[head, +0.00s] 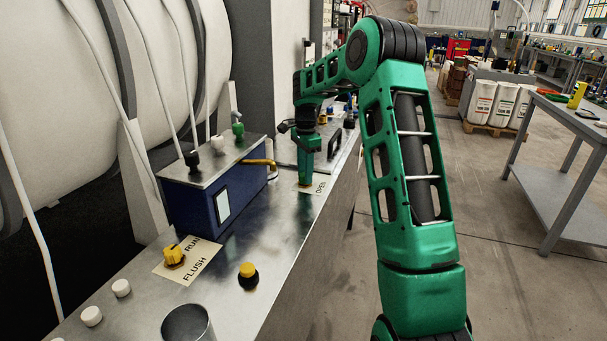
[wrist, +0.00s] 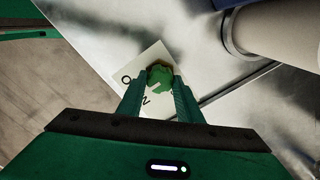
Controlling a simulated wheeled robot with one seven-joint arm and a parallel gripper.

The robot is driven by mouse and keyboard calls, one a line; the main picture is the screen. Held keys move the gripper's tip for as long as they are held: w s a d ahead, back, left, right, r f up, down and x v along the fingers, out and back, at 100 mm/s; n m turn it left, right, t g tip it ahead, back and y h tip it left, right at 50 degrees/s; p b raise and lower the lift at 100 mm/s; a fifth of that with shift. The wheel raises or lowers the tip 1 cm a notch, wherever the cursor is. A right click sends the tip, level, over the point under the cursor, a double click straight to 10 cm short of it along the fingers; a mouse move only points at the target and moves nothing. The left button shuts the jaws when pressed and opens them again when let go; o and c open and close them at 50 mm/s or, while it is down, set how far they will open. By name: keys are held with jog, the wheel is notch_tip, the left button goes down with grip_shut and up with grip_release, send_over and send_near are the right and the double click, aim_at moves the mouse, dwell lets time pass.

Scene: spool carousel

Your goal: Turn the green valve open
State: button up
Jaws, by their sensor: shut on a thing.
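The green valve (wrist: 160,77) is a round knob on a white label plate (wrist: 147,60) in the wrist view. The plate also shows in the head view (head: 319,188), where it reads OPEN, on the metal bench. My gripper (wrist: 158,88) points down at the valve with one finger on each side of it and is shut on it. In the head view my gripper (head: 305,182) stands over the plate and hides the valve.
A blue box (head: 205,195) with knobs on top stands left of my gripper. Nearer are a yellow RUN/FLUSH knob (head: 174,256), a yellow button (head: 247,276) and a grey cup (head: 187,323). The bench's right edge is close to the plate.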

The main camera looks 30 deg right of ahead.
aim_at(303, 174)
jog(key=shift+w+a+r, duration=0.15)
jog(key=shift+w+a, duration=0.15)
jog(key=o, duration=1)
jog(key=shift+o, duration=0.2)
jog(key=shift+s+d, duration=0.15)
notch_tip(303, 174, up, 11)
jog(key=shift+f, duration=0.2)
